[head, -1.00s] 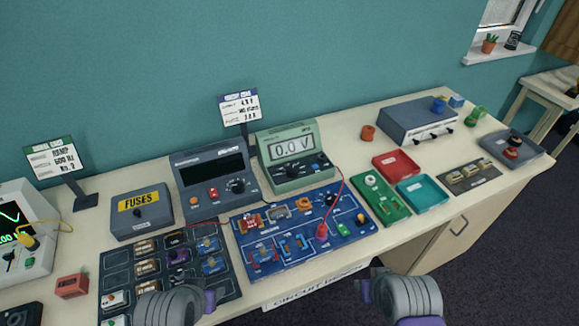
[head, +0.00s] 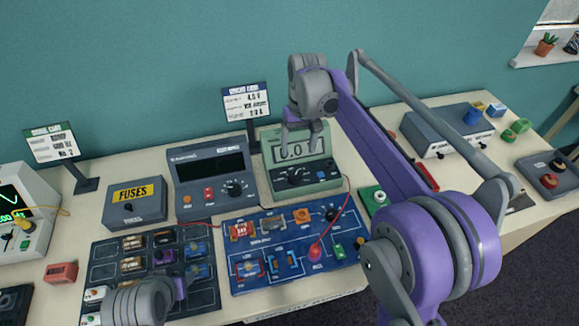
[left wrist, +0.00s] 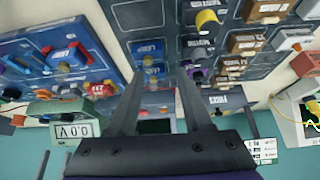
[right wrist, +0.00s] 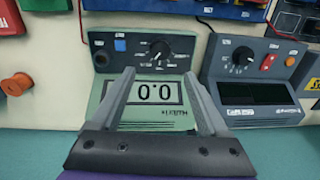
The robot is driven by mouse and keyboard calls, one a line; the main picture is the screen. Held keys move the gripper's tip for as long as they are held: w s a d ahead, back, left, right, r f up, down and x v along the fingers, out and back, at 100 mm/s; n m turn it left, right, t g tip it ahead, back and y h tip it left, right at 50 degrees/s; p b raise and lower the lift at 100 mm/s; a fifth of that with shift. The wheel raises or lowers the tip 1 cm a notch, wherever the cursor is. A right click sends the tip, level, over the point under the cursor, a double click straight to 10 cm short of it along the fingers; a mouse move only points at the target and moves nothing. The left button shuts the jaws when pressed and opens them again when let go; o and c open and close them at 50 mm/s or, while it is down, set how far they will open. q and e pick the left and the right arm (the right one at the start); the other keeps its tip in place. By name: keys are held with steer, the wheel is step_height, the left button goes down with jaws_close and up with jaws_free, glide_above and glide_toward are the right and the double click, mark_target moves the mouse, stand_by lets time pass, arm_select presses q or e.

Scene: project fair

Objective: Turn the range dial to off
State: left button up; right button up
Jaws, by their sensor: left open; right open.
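The green multimeter (head: 270,150) stands at the back of the table, its display partly covered by my right gripper in the head view. Its black range dial (head: 295,175) sits below the display. In the right wrist view the dial (right wrist: 157,52) lies ahead of the fingertips, with small markings around it; I cannot tell which it points to. The display (right wrist: 153,92) reads 0.0. My right gripper (head: 301,138) is open and empty, in front of the meter's display, apart from the dial. My left gripper (left wrist: 160,62) is open and empty above the dark component board (left wrist: 225,30).
A grey instrument (head: 205,165) with its own dial stands left of the meter. The blue circuit board (head: 285,235) lies in front, with a red lead (head: 335,218) arching near the meter. A sign (head: 247,103) stands behind. My right arm hides the table's right middle.

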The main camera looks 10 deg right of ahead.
mark_target(295, 175)
arm_select(q)
steer(key=shift+s+f, duration=0.3)
arm_select(e)
steer(key=f, duration=1)
steer(key=shift+s+a+f, duration=0.15)
steer(key=shift+a, duration=0.15)
jaws_close()
